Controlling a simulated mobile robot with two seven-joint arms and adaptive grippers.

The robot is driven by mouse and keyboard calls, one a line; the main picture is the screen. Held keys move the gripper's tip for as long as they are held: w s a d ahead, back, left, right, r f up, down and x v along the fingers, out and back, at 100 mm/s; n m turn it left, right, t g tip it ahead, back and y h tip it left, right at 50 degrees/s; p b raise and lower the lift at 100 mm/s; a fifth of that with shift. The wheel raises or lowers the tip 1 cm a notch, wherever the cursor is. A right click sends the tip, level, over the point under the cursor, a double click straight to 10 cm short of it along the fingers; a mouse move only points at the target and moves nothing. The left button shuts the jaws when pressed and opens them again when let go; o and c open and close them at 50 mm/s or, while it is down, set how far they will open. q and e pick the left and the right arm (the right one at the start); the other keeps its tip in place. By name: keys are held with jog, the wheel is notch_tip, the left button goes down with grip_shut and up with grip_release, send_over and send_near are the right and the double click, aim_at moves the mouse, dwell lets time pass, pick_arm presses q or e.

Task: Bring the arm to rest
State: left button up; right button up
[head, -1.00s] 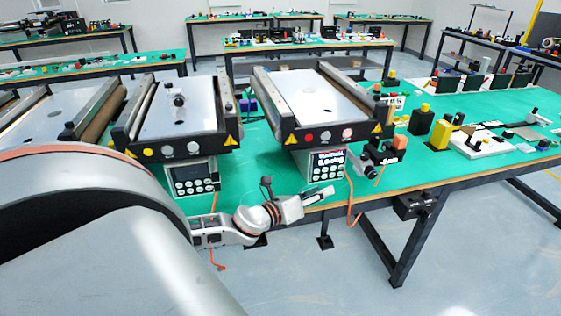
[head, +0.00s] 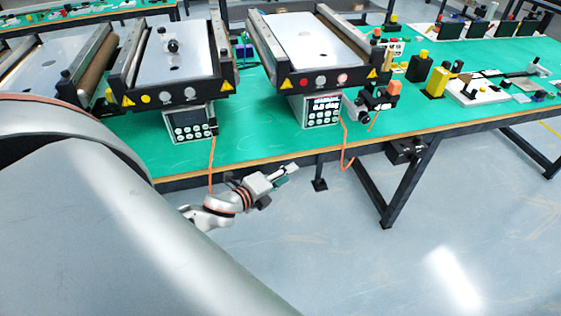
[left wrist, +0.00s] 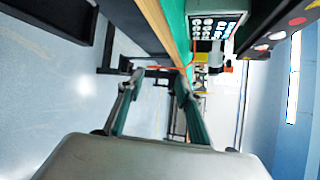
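My left gripper (head: 287,174) hangs in front of the table's front edge in the head view, clear of everything. In the left wrist view its two fingers (left wrist: 158,85) stand apart with nothing between them, so it is open and empty. The green table (head: 420,118) with its wooden front edge lies beyond the gripper. In the left wrist view the table edge (left wrist: 160,22) and a keypad box show above the fingers. My right gripper is in neither view.
An orange cable (head: 211,160) hangs over the edge. A yellow block (head: 437,81) stands at right. The floor (head: 400,250) in front is clear.

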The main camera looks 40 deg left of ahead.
pick_arm(q)
jog(key=shift+s+f, duration=0.1)
dwell(0.5)
jog(key=s+d+f+n+g, duration=0.2)
jog(key=s+d+f+n, duration=0.3)
jog(key=s+d+n, duration=0.3)
jog(key=s+d+f+n+g+h, duration=0.1)
jog(key=s+d+f+n, duration=0.5)
jog(key=s+d+n, duration=0.2)
jog(key=shift+s+d+f+n+g+h, duration=0.15)
jog(key=shift+s+f+n+g+h, duration=0.2)
jog(key=shift+n, duration=0.55)
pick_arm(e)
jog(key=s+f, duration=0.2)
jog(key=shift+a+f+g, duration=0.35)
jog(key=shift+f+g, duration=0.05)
pick_arm(q)
jog(key=shift+r, duration=0.1)
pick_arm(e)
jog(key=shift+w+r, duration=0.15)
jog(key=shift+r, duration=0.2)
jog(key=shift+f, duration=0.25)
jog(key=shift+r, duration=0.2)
